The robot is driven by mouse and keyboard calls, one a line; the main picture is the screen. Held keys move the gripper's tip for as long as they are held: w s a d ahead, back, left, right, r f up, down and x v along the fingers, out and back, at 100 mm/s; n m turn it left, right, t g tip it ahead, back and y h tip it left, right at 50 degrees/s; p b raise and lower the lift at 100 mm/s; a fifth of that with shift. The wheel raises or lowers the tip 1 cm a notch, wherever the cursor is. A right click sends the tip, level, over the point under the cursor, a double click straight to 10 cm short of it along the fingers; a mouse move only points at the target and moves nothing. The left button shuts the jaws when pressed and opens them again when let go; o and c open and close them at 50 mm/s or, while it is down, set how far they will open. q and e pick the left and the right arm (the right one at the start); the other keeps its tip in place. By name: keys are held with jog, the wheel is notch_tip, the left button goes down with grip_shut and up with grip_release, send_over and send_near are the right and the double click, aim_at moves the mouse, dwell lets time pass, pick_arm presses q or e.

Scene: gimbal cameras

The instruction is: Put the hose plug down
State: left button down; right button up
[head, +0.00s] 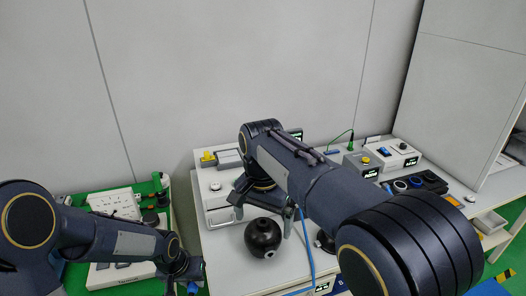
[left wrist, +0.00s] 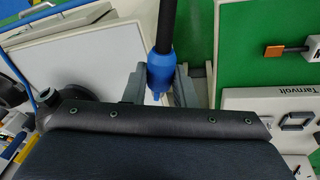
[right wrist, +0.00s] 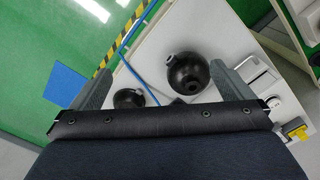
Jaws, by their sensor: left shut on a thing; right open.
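The hose plug (left wrist: 160,72) is blue, with a thick black hose (left wrist: 167,22) running from it to the top edge of the left wrist view. My left gripper (left wrist: 159,88) is shut on the plug, with one grey finger on each side. In the head view my left gripper (head: 187,284) is low, near the front edge of the green-topped table, and the plug there is mostly hidden. My right gripper (right wrist: 165,88) is open, its fingers wide apart. In the head view my right gripper (head: 263,212) is above a black sphere (head: 263,237), with nothing held.
The black sphere with a port (right wrist: 188,73) and a smaller black one (right wrist: 129,98) stand on the white bench (head: 225,245). A thin blue line (head: 307,245) passes beside them. Panels (head: 115,203) stand on the green table at left. Small instrument boxes (head: 362,165) line the bench's back.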

aim_at(194, 294)
pick_arm(q)
jog(key=shift+w+a+f, duration=0.2)
jog(key=shift+a+f, duration=0.1)
jog(key=shift+a, duration=0.15)
pick_arm(e)
jog(key=s+d+n+t+y, duration=0.25)
jog(key=s+d+y, duration=0.25)
jog(key=s+d, duration=1.2)
pick_arm(q)
jog(key=shift+a, duration=0.1)
pick_arm(e)
jog(key=s+d+f+n+t+h, duration=0.1)
jog(key=s+d+f+t, duration=0.25)
jog(key=s, duration=0.25)
pick_arm(q)
notch_tip(194, 294, down, 7)
jog(key=b, duration=0.7)
jog(key=shift+f, duration=0.15)
pick_arm(e)
notch_tip(194, 294, down, 8)
jog(key=shift+s+r, duration=0.2)
jog(key=shift+s, duration=0.1)
jog(key=shift+d, duration=0.1)
